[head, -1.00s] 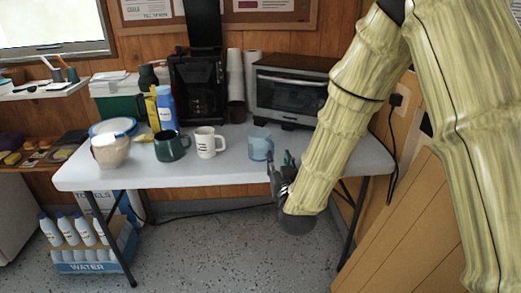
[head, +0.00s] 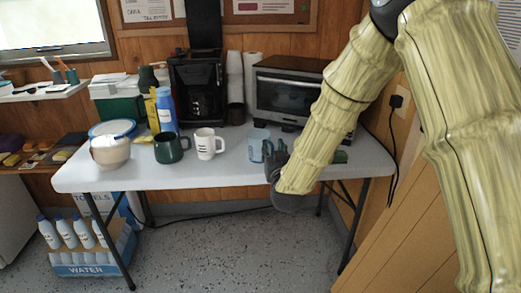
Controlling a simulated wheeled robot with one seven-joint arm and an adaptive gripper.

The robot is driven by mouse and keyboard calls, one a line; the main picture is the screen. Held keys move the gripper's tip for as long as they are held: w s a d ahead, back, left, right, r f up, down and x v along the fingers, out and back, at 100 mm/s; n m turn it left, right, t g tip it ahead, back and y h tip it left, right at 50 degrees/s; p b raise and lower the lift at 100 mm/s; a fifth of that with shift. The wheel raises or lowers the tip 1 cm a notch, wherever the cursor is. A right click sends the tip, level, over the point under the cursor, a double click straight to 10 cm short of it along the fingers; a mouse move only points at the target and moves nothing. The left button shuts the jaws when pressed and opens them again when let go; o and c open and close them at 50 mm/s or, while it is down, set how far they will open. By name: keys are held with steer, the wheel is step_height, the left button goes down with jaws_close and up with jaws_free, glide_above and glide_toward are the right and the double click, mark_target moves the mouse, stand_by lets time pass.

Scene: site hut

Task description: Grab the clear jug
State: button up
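The clear jug (head: 256,146), a see-through bluish vessel, stands upright on the white folding table, right of the white mug. My gripper (head: 275,151) is at the table's front edge, just right of and in front of the jug. Its two dark fingers look apart, with a gap between them. They overlap the jug's right side in the head view, so that side is partly hidden. I cannot tell whether a finger touches the jug.
A white mug (head: 207,144) and dark green mug (head: 170,148) stand left of the jug. A toaster oven (head: 287,95) and coffee maker (head: 197,88) stand behind. A small green item (head: 340,157) lies right of my arm. The front right table strip is clear.

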steer(key=shift+c, duration=0.2)
jaws_close()
steer(key=shift+r, duration=0.15)
steer(key=s+r+p, duration=0.1)
steer(key=s+r, duration=0.1)
steer(key=s, duration=0.5)
steer(key=s+r, duration=0.2)
steer(key=s, duration=0.6)
steer(key=shift+s+a+r+p, duration=0.3)
steer(key=shift+a+r+p, duration=0.05)
steer(key=shift+a+p, duration=0.05)
stand_by(0.6)
